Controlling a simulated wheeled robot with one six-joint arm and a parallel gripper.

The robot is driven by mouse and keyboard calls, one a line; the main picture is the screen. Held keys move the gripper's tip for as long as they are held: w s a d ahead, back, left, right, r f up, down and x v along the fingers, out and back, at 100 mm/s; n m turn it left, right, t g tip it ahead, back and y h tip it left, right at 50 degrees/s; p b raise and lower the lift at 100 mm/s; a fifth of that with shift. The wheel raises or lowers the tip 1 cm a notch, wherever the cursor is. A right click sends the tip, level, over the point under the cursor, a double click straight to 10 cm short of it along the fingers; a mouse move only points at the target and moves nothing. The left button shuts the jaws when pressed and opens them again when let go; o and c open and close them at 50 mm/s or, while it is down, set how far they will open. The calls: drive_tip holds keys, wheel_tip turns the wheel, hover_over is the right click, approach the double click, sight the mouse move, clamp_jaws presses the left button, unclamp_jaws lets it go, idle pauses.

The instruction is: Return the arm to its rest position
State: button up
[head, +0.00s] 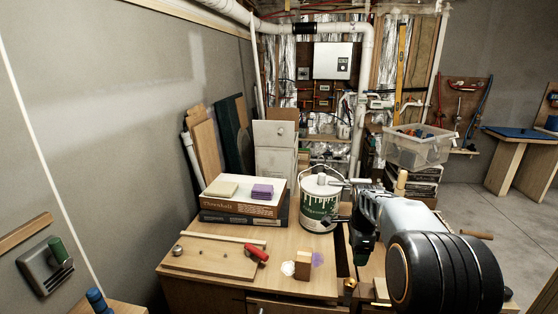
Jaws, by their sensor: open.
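My arm comes in from the lower right of the head view and reaches forward and left over the right part of the wooden cabinet (210,285). My gripper (326,200) is at its far end, in front of the white and green paint can (319,222). The jaws are open and look empty. I cannot tell from this view whether they touch the can. The arm hides part of the cabinet's right side and the floor behind it.
Stacked books (243,205) bear a purple block (262,191) and a pale block. A board with a red-handled tool (257,254) and a small wooden block (303,265) lie in front. A clear bin (417,150) stands behind the arm. Open floor (500,205) is at right.

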drive_tip(key=s+a+r+n+t, duration=0.1)
drive_tip(key=s+a+n, duration=0.3)
drive_tip(key=s+n, duration=0.6)
drive_tip(key=s+a+r+n+t, duration=0.2)
drive_tip(key=s+a+n, duration=0.3)
drive_tip(key=s+n, duration=0.5)
drive_tip(key=shift+s+a+r+p, duration=0.25)
drive_tip(key=shift+s+p, duration=0.1)
drive_tip(key=shift+s, duration=0.6)
idle(2.1)
